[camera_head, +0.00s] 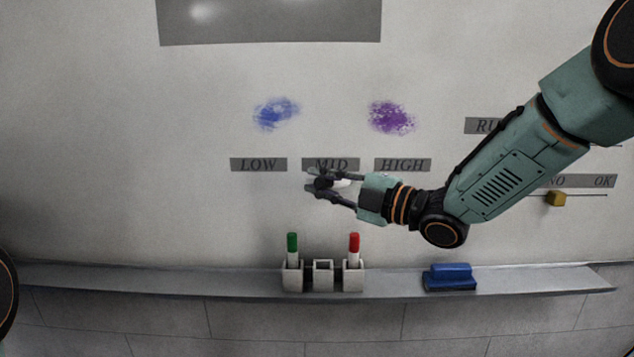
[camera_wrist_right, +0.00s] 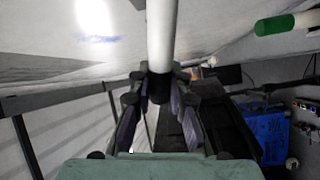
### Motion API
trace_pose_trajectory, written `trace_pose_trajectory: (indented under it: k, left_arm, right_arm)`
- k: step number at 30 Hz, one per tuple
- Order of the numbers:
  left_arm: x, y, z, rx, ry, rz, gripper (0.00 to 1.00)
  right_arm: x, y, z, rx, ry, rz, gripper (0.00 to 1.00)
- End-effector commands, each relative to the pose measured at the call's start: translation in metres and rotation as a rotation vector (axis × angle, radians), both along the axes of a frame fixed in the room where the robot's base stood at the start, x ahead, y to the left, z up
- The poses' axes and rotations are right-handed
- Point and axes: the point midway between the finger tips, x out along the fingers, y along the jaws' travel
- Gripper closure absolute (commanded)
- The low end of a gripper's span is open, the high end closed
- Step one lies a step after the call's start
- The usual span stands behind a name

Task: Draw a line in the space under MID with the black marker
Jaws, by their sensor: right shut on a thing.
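The MID label (camera_head: 331,163) is a grey strip on the white board, between LOW (camera_head: 258,164) and HIGH (camera_head: 403,164). My right gripper (camera_head: 322,187) is in front of the board just under MID and overlaps the label's lower edge. It is shut on the black marker (camera_wrist_right: 161,38), which has a white body and a black end. In the right wrist view the fingers (camera_wrist_right: 158,88) grip near the black part, and the white body runs up out of frame. I cannot tell whether the marker touches the board. The gripper hides part of the space under MID. My left gripper is out of view.
Below, a ledge (camera_head: 210,285) carries holders with a green marker (camera_head: 292,248) and a red marker (camera_head: 354,249); the middle holder (camera_head: 322,275) is empty. A blue eraser (camera_head: 449,277) lies to the right. Blue (camera_head: 275,113) and purple (camera_head: 391,117) smudges are above the labels.

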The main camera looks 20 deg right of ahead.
Motion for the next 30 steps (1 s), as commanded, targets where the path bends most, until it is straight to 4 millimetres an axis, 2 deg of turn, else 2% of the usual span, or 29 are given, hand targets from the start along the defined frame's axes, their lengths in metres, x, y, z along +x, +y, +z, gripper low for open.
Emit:
trace_pose_trajectory:
  k: [8, 18, 30]
  left_arm:
    - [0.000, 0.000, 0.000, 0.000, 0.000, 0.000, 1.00]
    - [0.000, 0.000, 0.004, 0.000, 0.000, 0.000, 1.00]
    - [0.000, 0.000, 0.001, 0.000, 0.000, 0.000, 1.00]
  right_arm:
    - [0.000, -0.001, 0.000, -0.001, -0.001, 0.000, 1.00]
    - [-0.002, -0.014, 0.000, 0.000, -0.001, -0.002, 1.00]
    - [-0.004, -0.013, -0.001, -0.001, 0.000, -0.001, 1.00]
